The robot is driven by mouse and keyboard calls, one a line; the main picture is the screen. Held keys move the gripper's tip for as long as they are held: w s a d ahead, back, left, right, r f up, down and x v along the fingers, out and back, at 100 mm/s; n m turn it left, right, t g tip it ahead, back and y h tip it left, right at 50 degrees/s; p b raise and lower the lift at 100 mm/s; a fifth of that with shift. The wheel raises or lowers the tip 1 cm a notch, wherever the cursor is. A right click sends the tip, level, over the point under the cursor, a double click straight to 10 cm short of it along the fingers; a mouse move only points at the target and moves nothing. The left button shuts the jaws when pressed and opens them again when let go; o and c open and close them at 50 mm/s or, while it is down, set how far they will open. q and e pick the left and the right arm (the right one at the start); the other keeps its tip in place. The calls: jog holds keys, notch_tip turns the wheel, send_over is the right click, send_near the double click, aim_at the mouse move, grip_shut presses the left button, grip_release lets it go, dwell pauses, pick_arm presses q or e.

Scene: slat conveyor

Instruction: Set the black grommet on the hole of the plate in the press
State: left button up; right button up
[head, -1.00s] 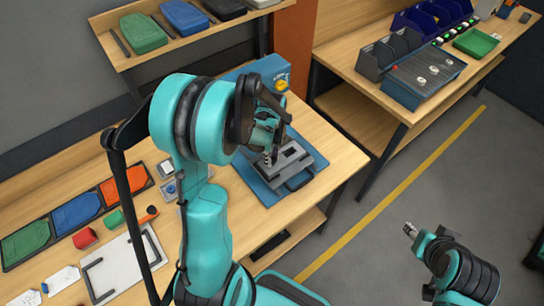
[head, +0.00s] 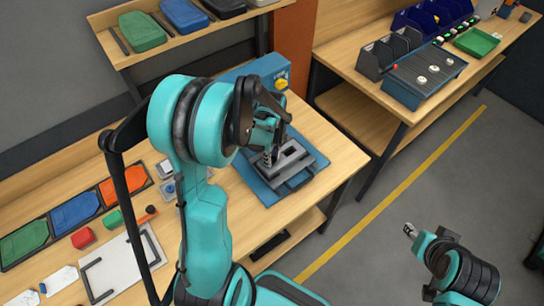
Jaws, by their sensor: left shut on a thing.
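The press is a blue base (head: 319,160) on the front workbench, with a grey fixture (head: 296,164) on it. My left gripper (head: 268,158) points down over the left part of the fixture, its fingertips close to the top surface. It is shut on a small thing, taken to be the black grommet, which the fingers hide. The plate and its hole cannot be made out beneath the gripper. My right gripper (head: 409,230) hangs over the floor at the right, away from the bench; its fingers are too small to read.
A blue box with a yellow knob (head: 281,84) stands behind the press. Green, blue and orange trays (head: 76,212) and small parts lie at the left of the bench. A shelf (head: 155,55) hangs above. A slat conveyor unit (head: 425,75) stands on the far table.

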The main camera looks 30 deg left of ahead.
dwell(0.4)
pick_arm(q)
jog(key=o, duration=0.8)
notch_tip(320, 180, up, 12)
jog(key=shift+f, duration=0.1)
